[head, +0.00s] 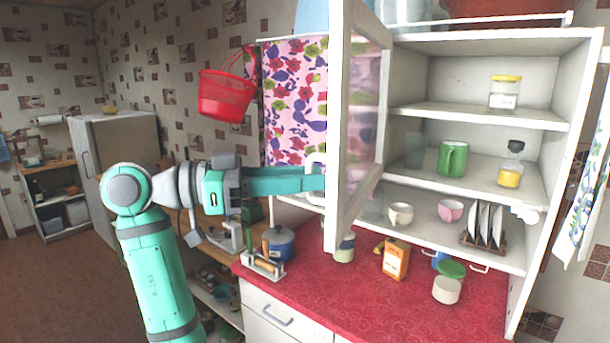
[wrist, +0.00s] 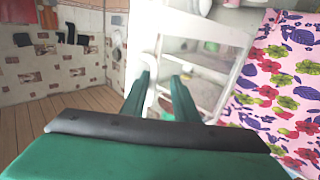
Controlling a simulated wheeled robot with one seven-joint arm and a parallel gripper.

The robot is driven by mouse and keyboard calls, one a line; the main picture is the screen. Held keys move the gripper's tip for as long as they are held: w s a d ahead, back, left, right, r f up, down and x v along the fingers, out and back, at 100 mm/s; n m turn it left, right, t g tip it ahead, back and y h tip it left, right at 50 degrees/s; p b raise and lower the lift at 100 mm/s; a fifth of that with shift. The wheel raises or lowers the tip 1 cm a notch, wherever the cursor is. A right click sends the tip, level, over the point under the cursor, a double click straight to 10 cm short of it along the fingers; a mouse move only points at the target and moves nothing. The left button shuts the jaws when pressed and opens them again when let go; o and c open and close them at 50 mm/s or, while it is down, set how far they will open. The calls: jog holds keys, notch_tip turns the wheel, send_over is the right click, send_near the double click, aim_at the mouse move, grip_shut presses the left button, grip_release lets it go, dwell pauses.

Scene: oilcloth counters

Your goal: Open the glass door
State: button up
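The glass door (head: 347,130) of the white wall cabinet stands swung outward, nearly edge-on in the head view, with the shelves to its right exposed. Its white frame and pane also show in the wrist view (wrist: 208,32). A white curved handle (head: 315,160) sits on the door's left face. My gripper (head: 318,178) is at this handle, its teal fingers pointing right. In the wrist view my gripper (wrist: 161,80) has its fingers apart, with the white handle between them, nearer the left finger. Whether a finger touches the handle is unclear.
The cabinet shelves (head: 480,113) hold a jar, a green mug (head: 453,158), cups and a plate rack (head: 484,226). The red counter (head: 330,290) below holds several items.

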jog(key=shift+r, duration=0.1)
jog(key=shift+a, duration=0.15)
jog(key=s+a, duration=0.1)
jog(key=a, duration=0.9)
jog(key=shift+s+a, duration=0.3)
